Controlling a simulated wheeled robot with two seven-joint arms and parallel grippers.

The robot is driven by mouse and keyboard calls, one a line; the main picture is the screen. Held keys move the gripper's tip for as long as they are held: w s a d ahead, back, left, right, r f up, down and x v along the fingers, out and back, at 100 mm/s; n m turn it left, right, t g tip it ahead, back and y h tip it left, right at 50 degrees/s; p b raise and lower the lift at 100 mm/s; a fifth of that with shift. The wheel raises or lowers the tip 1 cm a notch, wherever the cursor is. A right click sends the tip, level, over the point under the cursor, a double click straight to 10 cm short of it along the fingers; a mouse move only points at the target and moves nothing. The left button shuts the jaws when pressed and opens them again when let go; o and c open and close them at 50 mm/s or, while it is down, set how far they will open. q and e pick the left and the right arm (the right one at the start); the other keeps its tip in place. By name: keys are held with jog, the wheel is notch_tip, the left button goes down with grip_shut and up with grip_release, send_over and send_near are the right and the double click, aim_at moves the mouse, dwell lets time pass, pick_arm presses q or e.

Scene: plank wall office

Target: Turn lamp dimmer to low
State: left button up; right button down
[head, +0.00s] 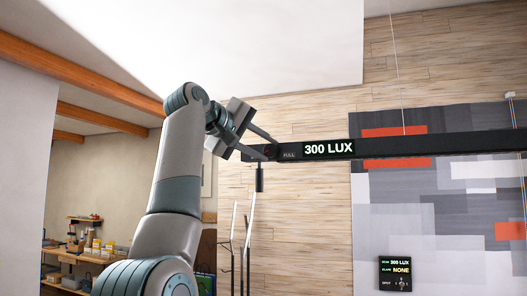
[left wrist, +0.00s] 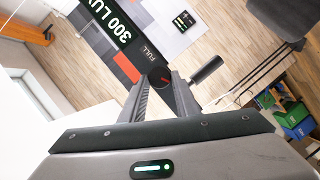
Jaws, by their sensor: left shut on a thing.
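A long black lamp bar (head: 430,145) runs across the head view. Its lit display (head: 328,148) reads 300 LUX, with the word FULL to its left. At the bar's left end is a dark round dimmer knob; it shows with a red mark in the left wrist view (left wrist: 160,76). A short black cylindrical piece (left wrist: 206,69) sticks out beside the knob and hangs downward in the head view (head: 259,180). My left gripper (head: 268,150) is at this end, its fingers shut on the knob, partly hiding it. My right gripper is not in view.
A small wall panel (head: 395,274) reads 300 LUX and NONE. A thin cable (head: 396,70) rises from the bar. A dark stand (head: 247,240) is below the bar end. Shelves with small items (head: 85,245) are at the lower left.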

pick_arm(q)
jog(key=shift+n, duration=0.3)
jog(key=o, duration=1)
jog(key=shift+d, duration=0.1)
jog(key=shift+o, duration=0.2)
jog(key=shift+s+a+b, duration=0.4)
jog(key=shift+s+b, duration=0.05)
jog(key=shift+b, duration=0.1)
jog(key=b+v, duration=0.7)
jog(key=v, duration=0.9)
jog(key=shift+a+b, duration=0.2)
jog(key=shift+b, duration=0.1)
jog(key=shift+f, duration=0.1)
